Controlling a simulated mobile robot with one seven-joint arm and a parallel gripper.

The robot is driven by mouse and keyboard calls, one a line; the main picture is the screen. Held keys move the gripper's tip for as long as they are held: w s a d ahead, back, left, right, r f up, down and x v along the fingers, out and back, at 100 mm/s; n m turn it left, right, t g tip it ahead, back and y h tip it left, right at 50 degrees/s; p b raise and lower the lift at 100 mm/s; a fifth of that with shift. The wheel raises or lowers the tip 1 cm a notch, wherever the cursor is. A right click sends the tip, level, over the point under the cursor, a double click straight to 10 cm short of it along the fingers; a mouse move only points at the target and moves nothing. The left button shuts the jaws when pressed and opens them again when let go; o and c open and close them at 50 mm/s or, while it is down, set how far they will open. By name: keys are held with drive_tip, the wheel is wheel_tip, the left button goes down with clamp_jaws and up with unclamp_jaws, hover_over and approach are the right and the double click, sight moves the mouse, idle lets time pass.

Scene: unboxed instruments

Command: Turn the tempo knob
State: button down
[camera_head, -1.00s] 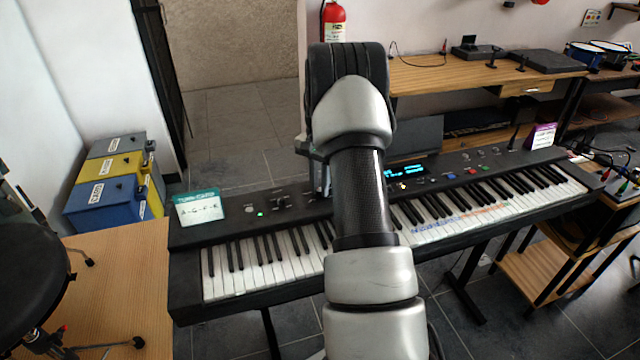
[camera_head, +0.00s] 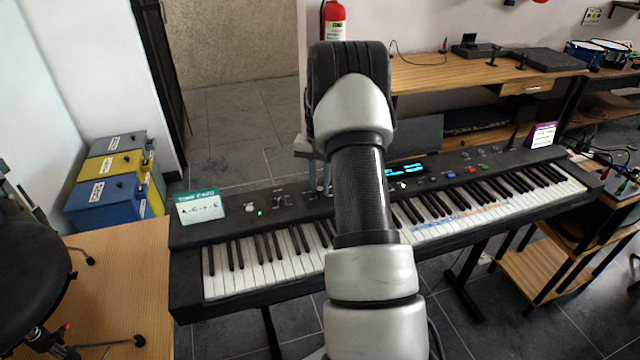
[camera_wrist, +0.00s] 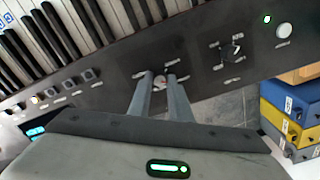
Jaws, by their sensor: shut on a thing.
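The long black keyboard (camera_head: 290,290) stands across the head view, with its control panel along the far side. In the wrist view, my gripper (camera_wrist: 161,82) reaches down to the panel, with its two fingers shut on a small round knob (camera_wrist: 159,80) between their tips. The fingers cover the knob's sides, and the labels around it are too small to read. A second dark knob (camera_wrist: 232,49) is on the panel to the right, apart from my gripper. In the head view, my arm hides the held knob.
A white round control (camera_wrist: 284,30) and a green light (camera_wrist: 267,19) are farther along the panel. Several small buttons (camera_wrist: 70,83) lie left of my gripper. A card (camera_head: 200,207) stands on the keyboard's left end. Blue and yellow cases (camera_head: 108,190) stand behind left.

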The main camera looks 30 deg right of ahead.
drive_tip(key=c, duration=1.6)
unclamp_jaws()
wheel_tip(320, 180, up, 18)
drive_tip(key=shift+f+p, duration=0.25)
drive_tip(key=shift+p, duration=0.55)
